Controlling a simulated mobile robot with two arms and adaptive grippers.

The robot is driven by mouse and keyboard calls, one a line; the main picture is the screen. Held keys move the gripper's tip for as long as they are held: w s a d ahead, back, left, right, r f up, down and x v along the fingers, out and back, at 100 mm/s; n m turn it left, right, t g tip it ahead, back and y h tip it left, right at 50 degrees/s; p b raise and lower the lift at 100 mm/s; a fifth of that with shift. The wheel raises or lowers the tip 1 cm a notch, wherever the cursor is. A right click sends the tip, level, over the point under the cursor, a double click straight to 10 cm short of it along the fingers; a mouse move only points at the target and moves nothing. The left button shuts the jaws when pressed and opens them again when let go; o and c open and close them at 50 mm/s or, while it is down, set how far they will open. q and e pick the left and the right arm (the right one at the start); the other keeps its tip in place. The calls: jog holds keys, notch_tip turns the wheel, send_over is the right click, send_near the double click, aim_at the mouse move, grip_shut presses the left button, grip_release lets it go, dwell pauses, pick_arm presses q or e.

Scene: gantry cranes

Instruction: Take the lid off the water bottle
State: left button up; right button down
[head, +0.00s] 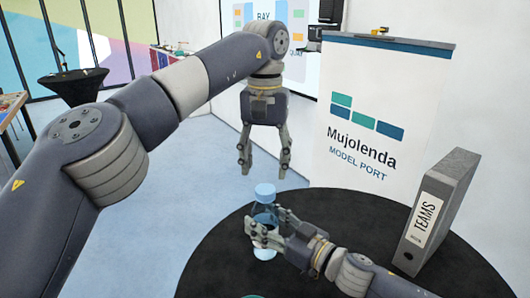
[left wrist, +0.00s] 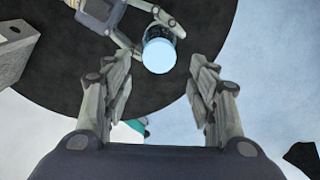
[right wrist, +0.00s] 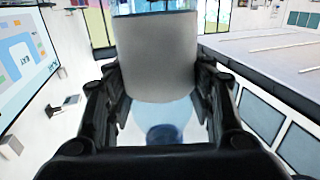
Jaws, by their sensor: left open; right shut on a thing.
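The water bottle (head: 264,252) stands on the round black table, with its light blue lid (head: 265,189) on top. My right gripper (head: 262,232) is shut around the bottle body from the side, below the lid. In the right wrist view a pale grey band of the bottle (right wrist: 158,55) fills the space between the fingers. My left gripper (head: 264,172) is open, pointing down just above the lid, its fingers apart on either side. In the left wrist view the round lid (left wrist: 159,56) shows between and beyond the open fingertips, apart from them.
A grey binder marked TEAMS (head: 440,210) stands at the right of the black table (head: 215,262). A white Mujolenda stand (head: 375,120) is behind it. Free room lies on the table to the left of the bottle.

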aim_at(264, 188)
pick_arm(q)
notch_tip(264, 188, down, 6)
dwell(0.4)
